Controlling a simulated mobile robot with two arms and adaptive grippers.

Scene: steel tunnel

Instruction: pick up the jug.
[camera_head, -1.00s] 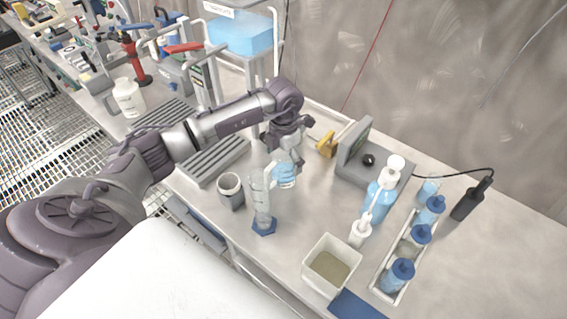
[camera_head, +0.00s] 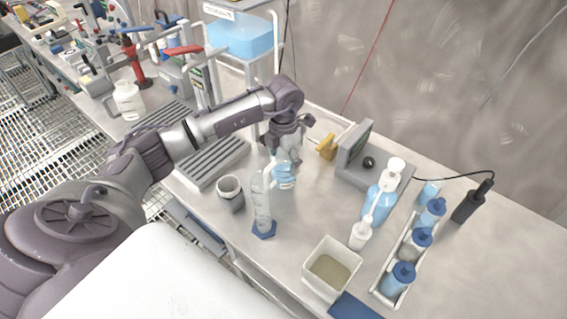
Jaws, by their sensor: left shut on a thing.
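The jug (camera_head: 285,177) is a small clear vessel with light blue contents, in the middle of the head view, behind and right of a tall clear cylinder. My left gripper (camera_head: 282,158) reaches down over it from above and is shut on it, at its upper part. The fingertips are small and partly hidden by the jug and cylinder. The jug looks upright; I cannot tell whether its base touches the bench. My right gripper is not in view.
The tall cylinder (camera_head: 262,205) on a blue foot stands close in front of the jug. A grey cup (camera_head: 230,192) is to its left, a ribbed grey rack (camera_head: 213,163) behind that. A scale-like device (camera_head: 367,172), pump bottle (camera_head: 378,200) and square tub (camera_head: 329,270) stand right.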

